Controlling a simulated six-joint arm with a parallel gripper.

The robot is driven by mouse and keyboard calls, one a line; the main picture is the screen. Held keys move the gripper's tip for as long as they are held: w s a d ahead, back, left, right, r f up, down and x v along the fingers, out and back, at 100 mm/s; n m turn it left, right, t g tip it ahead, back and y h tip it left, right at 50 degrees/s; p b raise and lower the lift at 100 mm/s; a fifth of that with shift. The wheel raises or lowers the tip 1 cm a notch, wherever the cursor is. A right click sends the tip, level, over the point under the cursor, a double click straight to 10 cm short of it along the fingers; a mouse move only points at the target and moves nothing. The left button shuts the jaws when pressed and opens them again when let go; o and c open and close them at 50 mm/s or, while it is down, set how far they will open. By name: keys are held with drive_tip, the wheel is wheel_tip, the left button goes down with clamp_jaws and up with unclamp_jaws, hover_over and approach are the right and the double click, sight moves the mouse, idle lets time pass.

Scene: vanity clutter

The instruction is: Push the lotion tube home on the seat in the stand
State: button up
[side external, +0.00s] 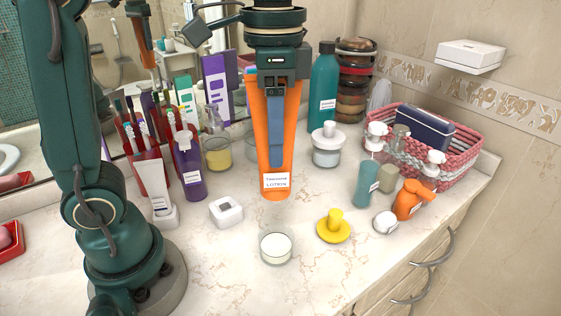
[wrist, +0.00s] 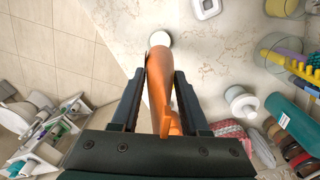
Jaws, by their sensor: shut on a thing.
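The orange lotion tube (side external: 284,186), with a white LOTION label, is upright with its broad end up. My gripper (side external: 276,162) is shut on it from above. In the wrist view the tube (wrist: 159,85) runs between the two fingers of my gripper (wrist: 159,72). Its lower end appears above the counter; I cannot tell the exact gap. A small white block (side external: 226,216) with a grey square recess, which may be the stand, is left of the tube and apart from it. It seems to show at the top of the wrist view (wrist: 208,12).
A white tube (side external: 155,180) in a white base and a purple bottle (side external: 189,167) stand left. In front are a candle jar (side external: 276,256) and a yellow knobbed lid (side external: 333,232). A lidded jar (side external: 327,157), a teal bottle (side external: 322,95) and a basket (side external: 470,155) are right.

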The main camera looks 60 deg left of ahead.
idle(0.3)
drive_tip(key=shift+w+f+m, duration=0.1)
drive_tip(key=shift+m, duration=0.3)
drive_tip(key=shift+a+f+m, duration=0.25)
drive_tip(key=shift+a+m, duration=0.05)
drive_tip(key=shift+m, duration=0.1)
drive_tip(key=s+a+f+n, duration=0.1)
drive_tip(key=a, duration=0.5)
drive_tip(key=s+a+f+n, duration=0.1)
drive_tip(key=s+a+n, duration=0.1)
drive_tip(key=a, duration=0.5)
drive_tip(key=shift+s+f, duration=0.3)
drive_tip(key=shift+f, duration=2.9)
drive_tip(key=shift+f, duration=1.5)
